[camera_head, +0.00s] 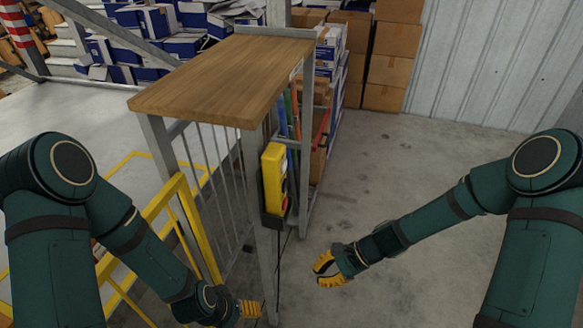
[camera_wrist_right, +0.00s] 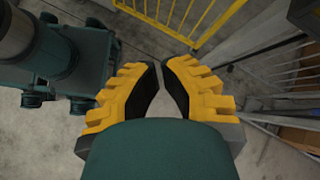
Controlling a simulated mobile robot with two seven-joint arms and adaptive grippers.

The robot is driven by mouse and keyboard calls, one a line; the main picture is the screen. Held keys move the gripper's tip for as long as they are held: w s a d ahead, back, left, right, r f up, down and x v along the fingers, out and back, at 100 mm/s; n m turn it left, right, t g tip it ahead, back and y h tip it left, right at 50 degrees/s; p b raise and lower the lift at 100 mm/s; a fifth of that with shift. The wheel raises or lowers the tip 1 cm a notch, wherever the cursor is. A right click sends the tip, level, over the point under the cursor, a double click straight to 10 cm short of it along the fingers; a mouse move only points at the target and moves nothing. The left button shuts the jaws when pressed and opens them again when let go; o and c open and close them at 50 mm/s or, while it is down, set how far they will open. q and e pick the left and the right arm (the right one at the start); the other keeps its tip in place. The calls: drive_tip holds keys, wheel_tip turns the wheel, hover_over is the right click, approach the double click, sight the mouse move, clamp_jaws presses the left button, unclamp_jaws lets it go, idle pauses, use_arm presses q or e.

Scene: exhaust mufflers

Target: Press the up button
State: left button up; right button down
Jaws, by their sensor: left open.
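A yellow control box (camera_head: 273,172) in a dark holder is fixed to the front post of the wood-topped stand, in the middle of the head view. Its button face is turned to the right and seen nearly edge-on; a bit of red shows there, but I cannot make out the up button. My right gripper (camera_head: 321,274) is below and to the right of the box, apart from it and empty. Its fingertips are close together with a narrow gap in the right wrist view (camera_wrist_right: 160,64). My left gripper (camera_head: 258,309) is low, left of the post, open and empty.
The wooden top (camera_head: 225,75) stands on grey metal legs with bars below. A yellow railing (camera_head: 163,200) is close to my left arm. A cable hangs below the box. Cardboard boxes (camera_head: 392,55) are stacked behind. The concrete floor (camera_head: 390,165) on the right is clear.

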sight(284, 166)
drive_tip(key=w+d+r+m+t+y, duration=0.2)
drive_tip(key=w+r, duration=0.2)
drive_tip(key=r, duration=0.2)
drive_tip(key=w+d+r+m+t+y+p, duration=0.1)
drive_tip(key=w+d+r+m+t+y, duration=0.1)
drive_tip(key=r, duration=0.5)
drive_tip(key=w+d+r+m+t+y, duration=0.2)
drive_tip(key=w+r+m+y, duration=0.1)
drive_tip(key=w+r, duration=0.2)
drive_tip(key=shift+w+d+r+m+t+p, duration=0.3)
drive_tip(key=shift+r+m, duration=0.1)
drive_tip(key=shift+r, duration=0.45)
drive_tip(key=shift+a, duration=0.15)
drive_tip(key=x, duration=1.4)
drive_tip(key=shift+r, duration=0.1)
